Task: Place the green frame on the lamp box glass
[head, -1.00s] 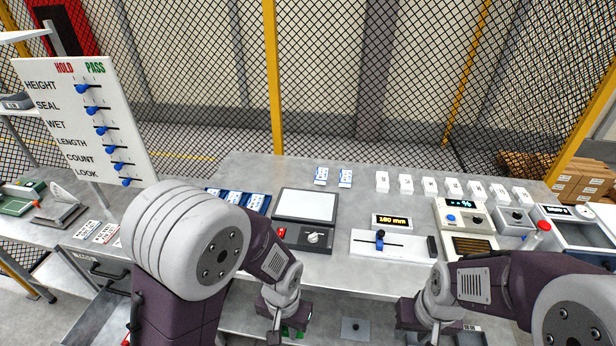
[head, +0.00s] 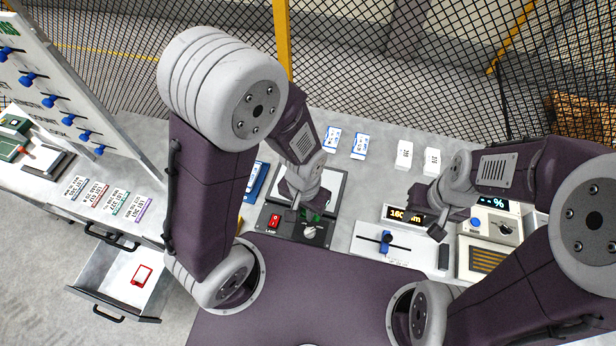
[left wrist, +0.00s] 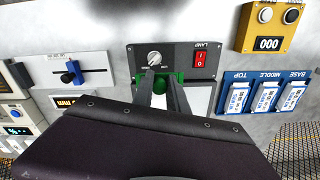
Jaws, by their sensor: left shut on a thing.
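My left gripper (head: 304,214) is over the lamp box (head: 290,230) and is shut on the green frame (head: 312,215). In the left wrist view the fingers (left wrist: 161,90) close on the green frame (left wrist: 176,77), which is largely hidden behind them. The frame is over the border between the lamp box's dark control panel (left wrist: 180,57) and its white glass (left wrist: 201,98). I cannot tell whether it touches the box. In the head view my arm covers much of the glass (head: 330,190). My right gripper (head: 437,229) is near the slider gauge; its jaws are unclear.
The control panel has a red switch (head: 274,221) and a knob (head: 309,232). A slider gauge (head: 370,244) and a display (head: 403,215) are right of the box. An open drawer (head: 110,280) holds a red frame (head: 142,275).

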